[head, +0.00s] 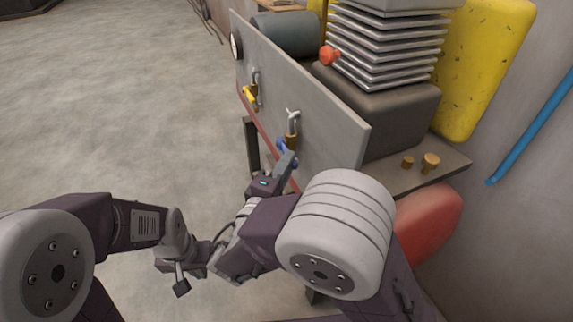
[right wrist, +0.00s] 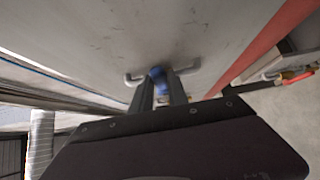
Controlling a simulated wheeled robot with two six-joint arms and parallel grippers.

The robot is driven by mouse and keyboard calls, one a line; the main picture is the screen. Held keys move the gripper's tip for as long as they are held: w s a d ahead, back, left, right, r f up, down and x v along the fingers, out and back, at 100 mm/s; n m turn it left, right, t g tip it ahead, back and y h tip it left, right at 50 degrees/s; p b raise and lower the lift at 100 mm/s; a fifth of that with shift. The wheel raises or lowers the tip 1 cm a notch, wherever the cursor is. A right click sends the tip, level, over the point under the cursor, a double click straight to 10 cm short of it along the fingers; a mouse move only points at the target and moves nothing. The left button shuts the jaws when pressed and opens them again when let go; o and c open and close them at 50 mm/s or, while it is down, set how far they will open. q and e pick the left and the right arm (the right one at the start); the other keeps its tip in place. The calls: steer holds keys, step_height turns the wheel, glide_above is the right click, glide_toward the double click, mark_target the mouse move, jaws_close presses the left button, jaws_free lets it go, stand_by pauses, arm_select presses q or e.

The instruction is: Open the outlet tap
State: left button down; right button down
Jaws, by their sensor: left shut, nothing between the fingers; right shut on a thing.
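The nearer tap (head: 292,128) has a brass body, a bent grey pipe and a blue handle (head: 281,147). The farther tap (head: 254,88) has a yellow handle (head: 249,95). My right gripper (head: 287,158) is at the nearer tap, shut on the blue handle. In the right wrist view the blue handle (right wrist: 157,74) shows between the fingertips, close to the panel; the fingers partly hide it. My left gripper (head: 181,287) is shut and empty, low over the floor, away from both taps.
A dark gauge (head: 236,46) is at the panel's far end. A finned block (head: 385,50) with an orange knob (head: 329,55) stands behind the panel. Brass fittings (head: 431,162) lie on the bench, and a red tank (head: 430,225) is below. Floor at left (head: 110,110) is clear.

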mark_target(284, 147)
steer(key=r+n+g+p, duration=0.1)
steer(key=p, duration=0.3)
steer(key=r+n+g+p, duration=0.1)
steer(key=r+p, duration=0.1)
steer(key=p, duration=0.3)
steer(key=w+r+n+g+y+p, duration=0.1)
steer(key=g+p, duration=0.1)
steer(key=p, duration=0.2)
steer(key=shift+a+r+n, duration=0.15)
steer(key=shift+r+n, duration=0.1)
steer(key=shift+n, duration=0.05)
steer(key=shift+w+n+g+p, duration=0.15)
steer(key=shift+n+g+p, duration=0.25)
steer(key=shift+p, duration=0.85)
steer(key=c, duration=1.3)
jaws_free()
steer(key=shift+a, duration=0.1)
